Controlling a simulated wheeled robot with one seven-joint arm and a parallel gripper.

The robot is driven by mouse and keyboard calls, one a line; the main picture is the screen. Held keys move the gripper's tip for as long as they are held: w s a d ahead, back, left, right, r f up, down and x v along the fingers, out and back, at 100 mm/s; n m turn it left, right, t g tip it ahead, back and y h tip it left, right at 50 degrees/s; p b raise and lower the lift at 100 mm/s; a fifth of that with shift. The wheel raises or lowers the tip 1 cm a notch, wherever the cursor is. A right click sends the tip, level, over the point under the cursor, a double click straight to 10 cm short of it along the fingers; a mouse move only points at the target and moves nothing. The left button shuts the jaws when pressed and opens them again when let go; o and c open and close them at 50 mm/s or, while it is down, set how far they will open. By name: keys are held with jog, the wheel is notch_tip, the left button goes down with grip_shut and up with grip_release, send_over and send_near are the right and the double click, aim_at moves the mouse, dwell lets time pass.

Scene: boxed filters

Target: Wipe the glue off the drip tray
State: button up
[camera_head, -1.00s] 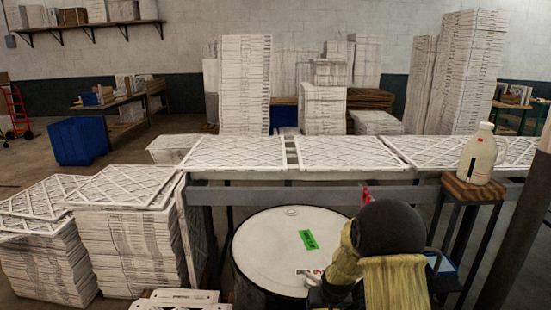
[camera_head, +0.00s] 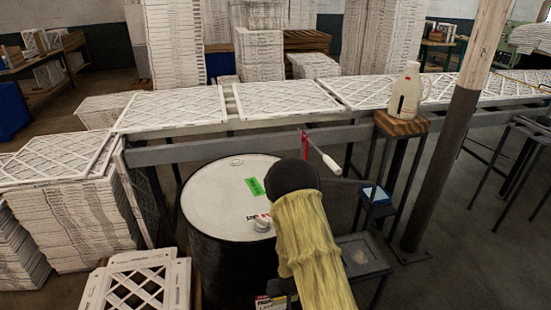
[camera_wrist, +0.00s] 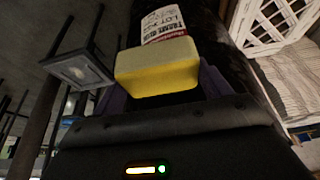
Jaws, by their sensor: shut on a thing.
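My gripper (camera_wrist: 160,88) is shut on a yellow sponge (camera_wrist: 157,70) with a paler top, seen in the wrist view. The drip tray (camera_head: 376,246) is a dark grey, square, rimmed tray on a low stand to the right of the drum. It also shows at the left of the wrist view (camera_wrist: 96,76), apart from the sponge. A pale patch, which looks like glue (camera_wrist: 76,71), lies on its middle. In the head view my arm hides the gripper and sponge, and covers part of the tray's left side.
A black drum (camera_head: 218,262) with a white lid and green label stands close by the arm. A white jug (camera_head: 406,92) stands on a wooden-topped stool (camera_head: 400,124). A dark post (camera_head: 440,165) rises right of the tray. Filter stacks (camera_head: 75,215) stand left.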

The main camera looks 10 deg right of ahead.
jog(key=s+f, duration=0.3)
jog(key=f, duration=1)
jog(key=shift+s, duration=0.3)
jog(key=shift+f, duration=0.1)
